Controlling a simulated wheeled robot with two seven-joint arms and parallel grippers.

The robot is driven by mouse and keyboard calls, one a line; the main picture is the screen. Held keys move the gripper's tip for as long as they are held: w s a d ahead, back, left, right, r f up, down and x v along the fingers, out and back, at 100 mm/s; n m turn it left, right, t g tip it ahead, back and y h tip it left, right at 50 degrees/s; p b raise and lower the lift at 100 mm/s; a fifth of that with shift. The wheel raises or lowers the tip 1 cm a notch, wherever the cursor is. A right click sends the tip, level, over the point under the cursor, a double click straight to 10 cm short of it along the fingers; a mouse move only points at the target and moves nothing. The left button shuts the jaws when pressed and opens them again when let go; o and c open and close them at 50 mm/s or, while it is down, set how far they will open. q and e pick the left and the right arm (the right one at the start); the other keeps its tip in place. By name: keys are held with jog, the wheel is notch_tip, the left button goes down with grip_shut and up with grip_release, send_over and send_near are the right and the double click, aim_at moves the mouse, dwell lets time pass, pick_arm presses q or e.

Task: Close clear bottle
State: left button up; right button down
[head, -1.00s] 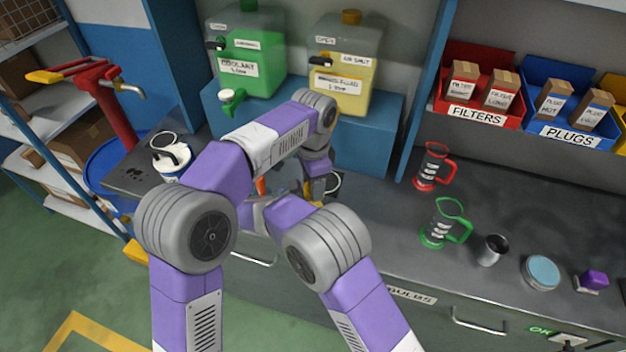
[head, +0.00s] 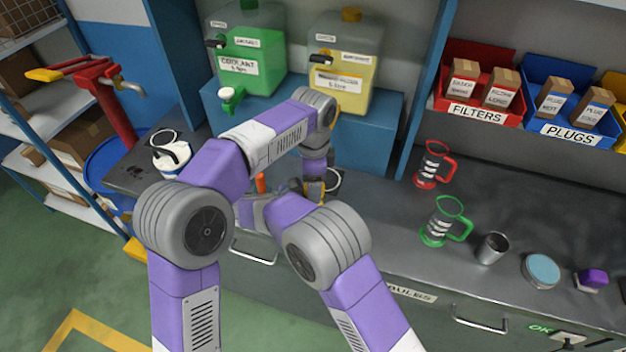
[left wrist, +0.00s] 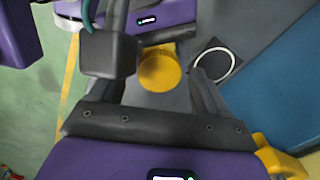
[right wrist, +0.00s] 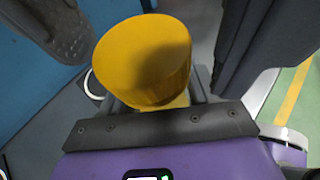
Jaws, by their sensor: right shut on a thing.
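A yellow cylinder with a round flat end (right wrist: 145,55) is between the fingers of my right gripper (right wrist: 155,100) in the right wrist view, and the jaws are shut on it. A yellow round piece (left wrist: 160,68) also shows in the left wrist view, ahead of my left gripper (left wrist: 158,90). The left fingers stand apart; whether they touch anything is unclear. In the head view my forearms cross over the counter's left part and hide most of both grippers. I cannot make out a clear bottle body in any view.
Green (head: 248,60) and yellow (head: 340,70) canisters stand on a blue stand. Red (head: 433,165) and green (head: 445,222) jugs, a metal cup (head: 492,248) and a blue-topped tin (head: 541,270) are at right.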

pick_arm(q)
jog(key=shift+r, duration=2.3)
jog(key=shift+c, duration=0.3)
